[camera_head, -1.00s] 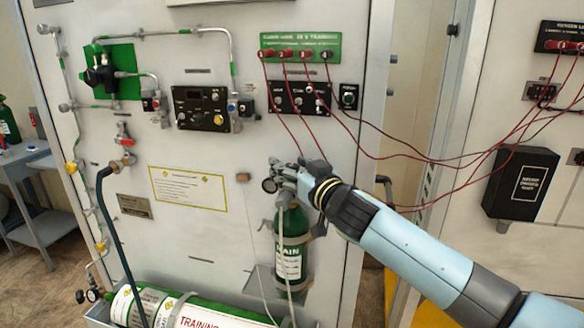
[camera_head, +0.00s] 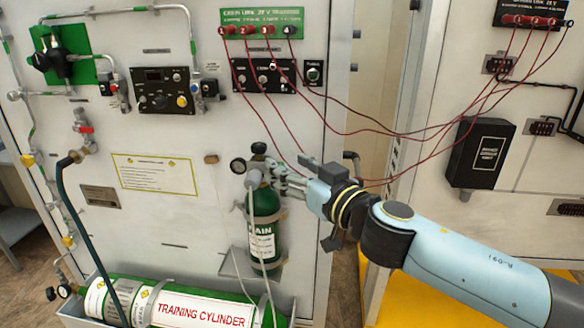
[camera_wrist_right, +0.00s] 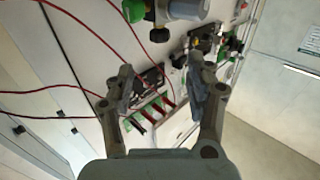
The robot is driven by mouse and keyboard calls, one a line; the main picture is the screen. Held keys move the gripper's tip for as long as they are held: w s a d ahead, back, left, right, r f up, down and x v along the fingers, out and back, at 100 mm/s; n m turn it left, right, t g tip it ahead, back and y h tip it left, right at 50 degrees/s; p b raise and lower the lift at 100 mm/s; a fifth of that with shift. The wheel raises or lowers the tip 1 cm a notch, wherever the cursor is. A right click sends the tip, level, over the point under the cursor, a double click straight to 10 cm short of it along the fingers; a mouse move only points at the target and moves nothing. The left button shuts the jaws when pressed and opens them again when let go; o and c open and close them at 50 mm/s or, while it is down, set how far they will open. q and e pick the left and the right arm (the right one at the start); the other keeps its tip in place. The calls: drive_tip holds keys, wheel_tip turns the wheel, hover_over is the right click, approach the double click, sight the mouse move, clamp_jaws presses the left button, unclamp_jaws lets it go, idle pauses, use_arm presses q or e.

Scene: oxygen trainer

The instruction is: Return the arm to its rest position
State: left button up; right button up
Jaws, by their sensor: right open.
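My right arm comes in from the right in the head view. My right gripper (camera_head: 284,180) is in front of the panel, close to the upper right side of a small green cylinder (camera_head: 264,233). Whether it touches the cylinder cannot be told. In the right wrist view my right gripper (camera_wrist_right: 160,72) is open, with its two fingers apart and nothing held between them. The cylinder's dark valve knob (camera_head: 258,149) and round gauge (camera_head: 238,166) show clear of the fingers. My left gripper is not in view.
Red cables (camera_head: 350,130) hang across the gap between panels, just above my right wrist. A lying training cylinder (camera_head: 200,309) is below. A black box (camera_head: 480,152) hangs on the right panel. A dark hose (camera_head: 78,220) runs down at left.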

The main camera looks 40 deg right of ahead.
idle(0.3)
drive_tip(key=s+d+f+m+g+b, duration=0.1)
drive_tip(key=s+f+g+b, duration=0.25)
drive_tip(key=f, duration=1.15)
drive_tip(key=s+f+m+g+h+b, duration=0.15)
drive_tip(key=s+f+b, duration=0.3)
drive_tip(key=f, duration=1.05)
drive_tip(key=s+d+f+g+y+b, duration=0.1)
drive_tip(key=s+f+g+b, duration=0.25)
drive_tip(key=f, duration=1.15)
drive_tip(key=s+a+f+g+b, duration=0.3)
drive_tip(key=s+f+g, duration=0.2)
drive_tip(key=s+f, duration=1)
drive_tip(key=s+a+f+n+g, duration=0.1)
drive_tip(key=s+f+n+g, duration=0.1)
drive_tip(key=s, duration=0.6)
drive_tip(key=s+a+f+n+g+y, duration=0.1)
drive_tip(key=s+a+f+n, duration=0.1)
drive_tip(key=s+f, duration=0.3)
drive_tip(key=s, duration=0.4)
drive_tip(key=shift+g, duration=0.35)
